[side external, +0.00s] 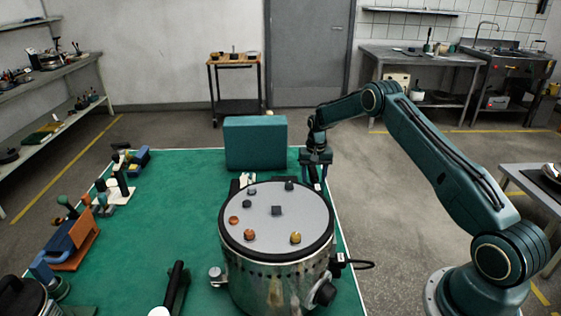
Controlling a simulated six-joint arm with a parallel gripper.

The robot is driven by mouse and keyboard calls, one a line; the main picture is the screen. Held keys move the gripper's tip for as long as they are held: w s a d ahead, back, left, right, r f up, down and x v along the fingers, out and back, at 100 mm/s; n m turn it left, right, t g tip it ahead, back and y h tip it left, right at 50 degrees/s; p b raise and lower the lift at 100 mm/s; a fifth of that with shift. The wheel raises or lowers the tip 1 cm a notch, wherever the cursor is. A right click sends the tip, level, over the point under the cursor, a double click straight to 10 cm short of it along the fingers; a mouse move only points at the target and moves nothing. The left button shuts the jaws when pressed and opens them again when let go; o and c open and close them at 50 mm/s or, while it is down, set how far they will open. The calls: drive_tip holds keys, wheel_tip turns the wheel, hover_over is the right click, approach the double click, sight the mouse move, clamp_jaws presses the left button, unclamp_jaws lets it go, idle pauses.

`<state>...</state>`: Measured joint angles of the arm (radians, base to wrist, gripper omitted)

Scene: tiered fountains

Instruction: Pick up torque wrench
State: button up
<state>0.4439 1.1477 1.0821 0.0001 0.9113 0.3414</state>
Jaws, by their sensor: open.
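My gripper (317,172) points down over the far right part of the green table, behind the metal drum and right of the teal box. Its jaws are open. A small dark and light shape shows right below the fingers; I cannot tell whether it is the torque wrench or part of the gripper. A dark, long-handled tool (176,284) lies at the front, left of the drum and far from my gripper. I cannot tell whether this tool is the torque wrench. No wrench head shows clearly anywhere.
A round metal drum (262,278) with small knobs on its grey top stands at the front centre. A teal box (255,143) stands at the back of the green table (190,200). Several tools and blocks line the left edge. The table's centre left is clear.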

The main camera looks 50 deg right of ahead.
idle(0.4)
clamp_jaws()
drive_tip(key=shift+r, duration=0.2)
wheel_tip(320, 180, up, 20)
drive_tip(key=shift+f, duration=0.15)
idle(0.6)
idle(0.3)
